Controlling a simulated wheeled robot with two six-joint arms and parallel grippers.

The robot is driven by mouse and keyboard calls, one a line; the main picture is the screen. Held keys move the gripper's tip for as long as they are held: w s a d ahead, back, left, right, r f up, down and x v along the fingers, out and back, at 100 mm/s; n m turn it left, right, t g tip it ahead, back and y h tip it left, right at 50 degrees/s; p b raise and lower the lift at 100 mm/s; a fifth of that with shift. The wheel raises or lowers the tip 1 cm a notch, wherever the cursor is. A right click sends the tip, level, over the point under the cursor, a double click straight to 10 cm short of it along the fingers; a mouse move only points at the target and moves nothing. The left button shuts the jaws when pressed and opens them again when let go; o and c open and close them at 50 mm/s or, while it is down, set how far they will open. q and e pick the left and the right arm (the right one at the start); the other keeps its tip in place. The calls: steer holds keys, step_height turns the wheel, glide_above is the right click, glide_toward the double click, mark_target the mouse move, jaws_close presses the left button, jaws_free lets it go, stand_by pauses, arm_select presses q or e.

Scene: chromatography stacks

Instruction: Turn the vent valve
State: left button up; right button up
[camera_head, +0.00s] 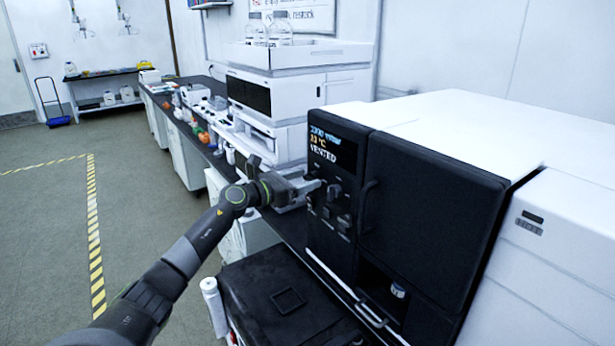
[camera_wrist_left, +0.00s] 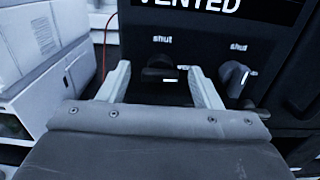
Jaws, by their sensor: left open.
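The instrument's dark front panel carries several knobs below a display (camera_head: 332,142) that reads "VENTED"; the display's lower edge also shows in the left wrist view (camera_wrist_left: 205,8). My left gripper (camera_head: 312,186) is open at this panel. In the left wrist view its fingers (camera_wrist_left: 163,85) stand either side of a dark knob (camera_wrist_left: 158,70) with a short white mark, with gaps visible between. A second, greyer knob (camera_wrist_left: 235,76) is right of the right finger. Both have "shut" printed above them. I cannot tell which is the vent valve. My right gripper is not in view.
A dark door with a handle (camera_head: 369,193) is right of the panel. A white stacked instrument (camera_head: 268,95) stands behind my gripper on the long bench. A black case (camera_head: 270,290) is below my arm. The floor on the left is clear.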

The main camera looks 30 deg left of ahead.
arm_select(q)
steer(key=shift+s, duration=0.1)
steer(key=shift+c, duration=1)
steer(key=c, duration=0.8)
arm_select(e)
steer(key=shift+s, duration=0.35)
